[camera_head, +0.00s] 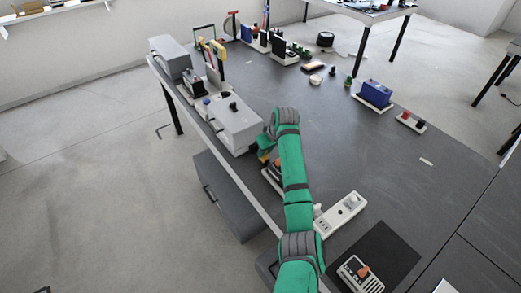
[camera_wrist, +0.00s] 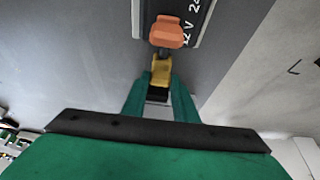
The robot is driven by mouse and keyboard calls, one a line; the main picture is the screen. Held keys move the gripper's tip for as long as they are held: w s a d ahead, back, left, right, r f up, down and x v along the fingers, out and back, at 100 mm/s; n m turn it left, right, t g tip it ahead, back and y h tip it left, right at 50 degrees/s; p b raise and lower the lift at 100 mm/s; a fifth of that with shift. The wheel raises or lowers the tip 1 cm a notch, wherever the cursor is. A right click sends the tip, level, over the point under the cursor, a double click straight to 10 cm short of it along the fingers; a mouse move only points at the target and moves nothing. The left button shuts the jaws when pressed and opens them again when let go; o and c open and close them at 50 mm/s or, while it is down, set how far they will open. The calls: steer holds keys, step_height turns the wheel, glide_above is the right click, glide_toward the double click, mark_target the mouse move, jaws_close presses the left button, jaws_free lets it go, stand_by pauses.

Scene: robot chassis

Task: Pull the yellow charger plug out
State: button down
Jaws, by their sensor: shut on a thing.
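My gripper (camera_wrist: 160,88) is shut on the yellow charger plug (camera_wrist: 161,70), which sits between its green fingertips in the wrist view. Just beyond the plug is an orange part (camera_wrist: 166,32) on a dark panel with white "12 V 24" lettering and a pale rim (camera_wrist: 137,18). The plug's far end lies close to the orange part; I cannot tell whether it is seated in the panel. In the head view my gripper (camera_head: 265,149) is near the table's left edge, and a bit of yellow (camera_head: 264,158) shows below it. My arm hides most of the device.
A grey box (camera_head: 238,128) stands just left of my gripper. A white socket strip (camera_head: 340,213) lies right of my arm, near a black mat (camera_head: 392,250) with a device on it.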

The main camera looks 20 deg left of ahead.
steer(key=c, duration=1.4)
jaws_free()
steer(key=shift+s+d, duration=0.1)
steer(key=shift+d, duration=0.05)
steer(key=v, duration=1)
steer(key=shift+r, duration=0.35)
steer(key=shift+s, duration=0.1)
